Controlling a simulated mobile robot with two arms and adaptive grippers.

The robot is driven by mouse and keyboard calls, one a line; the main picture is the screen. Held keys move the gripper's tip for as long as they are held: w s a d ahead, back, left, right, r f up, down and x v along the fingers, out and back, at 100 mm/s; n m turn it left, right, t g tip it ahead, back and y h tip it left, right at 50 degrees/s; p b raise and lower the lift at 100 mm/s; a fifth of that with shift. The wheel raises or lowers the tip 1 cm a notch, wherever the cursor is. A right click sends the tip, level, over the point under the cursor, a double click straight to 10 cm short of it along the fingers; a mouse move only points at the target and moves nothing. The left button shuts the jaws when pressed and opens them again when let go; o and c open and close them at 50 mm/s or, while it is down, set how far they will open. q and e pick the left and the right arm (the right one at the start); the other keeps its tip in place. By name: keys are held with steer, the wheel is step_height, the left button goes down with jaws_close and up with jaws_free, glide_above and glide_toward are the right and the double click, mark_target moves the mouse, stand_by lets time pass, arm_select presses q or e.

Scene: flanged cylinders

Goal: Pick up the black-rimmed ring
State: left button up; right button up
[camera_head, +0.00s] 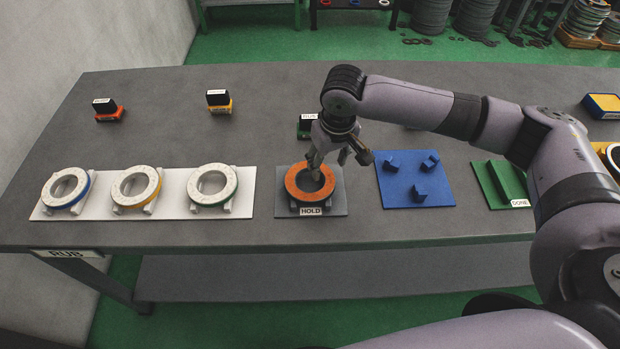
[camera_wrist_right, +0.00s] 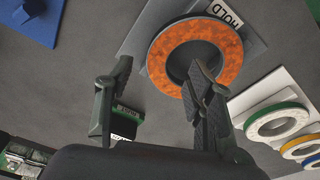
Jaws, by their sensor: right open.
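A ring with a rough orange top face and a dark inner wall (camera_head: 296,191) lies flat on the grey plate marked HOLD (camera_head: 338,204). It looks like the black-rimmed ring, though its outer rim barely shows. My right gripper (camera_head: 331,162) is open above its far side. In the right wrist view the ring (camera_wrist_right: 166,60) lies partly behind my right gripper (camera_wrist_right: 158,100). One finger overlaps the ring's hole and inner edge; the other is outside the ring. I see nothing held, and cannot tell whether a finger touches the ring. My left gripper is not in view.
A white tray (camera_head: 103,208) holds rings with blue, yellow and green rims. A blue plate with small blocks (camera_head: 394,194) and a green DONE fixture (camera_head: 496,186) stand right. Labelled blocks, including a green one (camera_head: 304,127) near my gripper, stand behind.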

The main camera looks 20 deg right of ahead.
mark_target(326, 173)
steer(key=shift+f, duration=1.6)
jaws_close()
steer(key=shift+w+r, duration=0.1)
